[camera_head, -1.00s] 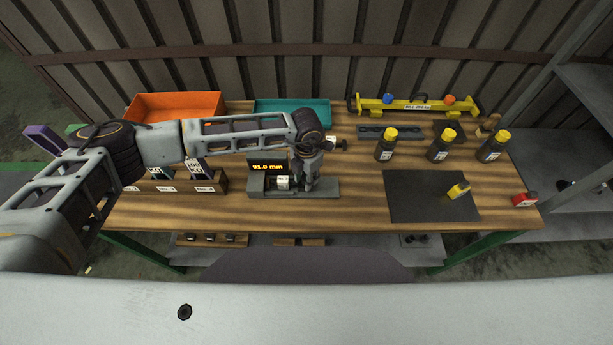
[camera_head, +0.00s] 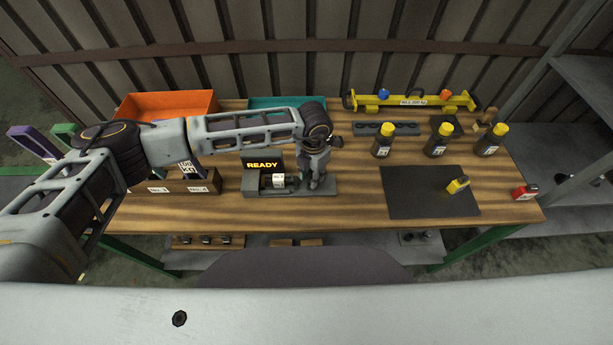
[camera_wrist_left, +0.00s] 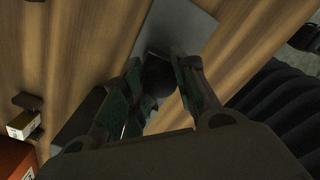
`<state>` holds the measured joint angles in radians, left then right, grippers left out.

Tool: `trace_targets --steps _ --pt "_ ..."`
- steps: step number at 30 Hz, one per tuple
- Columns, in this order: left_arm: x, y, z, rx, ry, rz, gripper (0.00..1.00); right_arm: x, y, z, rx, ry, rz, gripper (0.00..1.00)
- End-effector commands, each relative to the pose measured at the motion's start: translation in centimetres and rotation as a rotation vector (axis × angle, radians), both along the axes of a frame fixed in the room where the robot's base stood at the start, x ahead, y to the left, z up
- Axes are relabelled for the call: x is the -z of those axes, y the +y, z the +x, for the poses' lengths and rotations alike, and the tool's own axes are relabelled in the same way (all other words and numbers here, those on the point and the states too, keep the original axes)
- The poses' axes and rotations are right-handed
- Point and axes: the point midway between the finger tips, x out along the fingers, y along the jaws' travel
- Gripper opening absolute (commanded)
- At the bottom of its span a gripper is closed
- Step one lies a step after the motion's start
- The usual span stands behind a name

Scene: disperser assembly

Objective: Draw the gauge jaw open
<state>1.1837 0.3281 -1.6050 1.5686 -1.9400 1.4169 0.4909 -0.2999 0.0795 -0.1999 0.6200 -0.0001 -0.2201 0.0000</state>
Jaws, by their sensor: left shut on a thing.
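The gauge (camera_head: 252,192) is a grey base on the wooden bench with a dark display (camera_head: 262,165) at its back reading "READY" in yellow. A small block with a white label (camera_head: 279,180) sits on the base, left of my gripper. My left gripper (camera_head: 318,182) points down over the right end of the gauge. In the left wrist view its fingers (camera_wrist_left: 160,82) are closed around a dark rounded part (camera_wrist_left: 157,75), apparently the jaw's grip, above a grey plate. The fingers hide most of the jaw. My right gripper is in neither view.
An orange tray (camera_head: 170,104) and a teal tray (camera_head: 285,103) stand at the back. A yellow beam (camera_head: 415,102) lies back right. Several dark bottles with yellow caps (camera_head: 383,140) stand right. A dark mat (camera_head: 425,192) carries a yellow item (camera_head: 457,185).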

Motion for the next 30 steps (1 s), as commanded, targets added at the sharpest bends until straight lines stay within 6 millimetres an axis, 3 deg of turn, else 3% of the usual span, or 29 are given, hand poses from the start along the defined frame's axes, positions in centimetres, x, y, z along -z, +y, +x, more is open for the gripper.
trace_targets --steps 12,25,26,30 --pt "0.1 -2.6 0.1 0.001 -0.004 -0.003 0.0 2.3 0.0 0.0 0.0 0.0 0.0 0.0" --pt "-0.2 -3.1 0.0 0.002 -0.003 -0.007 0.0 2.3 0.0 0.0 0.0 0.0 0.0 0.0" --pt "-0.2 -3.1 0.0 0.002 -0.004 -0.008 0.31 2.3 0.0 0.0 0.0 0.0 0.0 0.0" --pt "-0.2 -3.1 0.0 0.002 -0.003 -0.007 0.49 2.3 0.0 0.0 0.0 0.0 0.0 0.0"
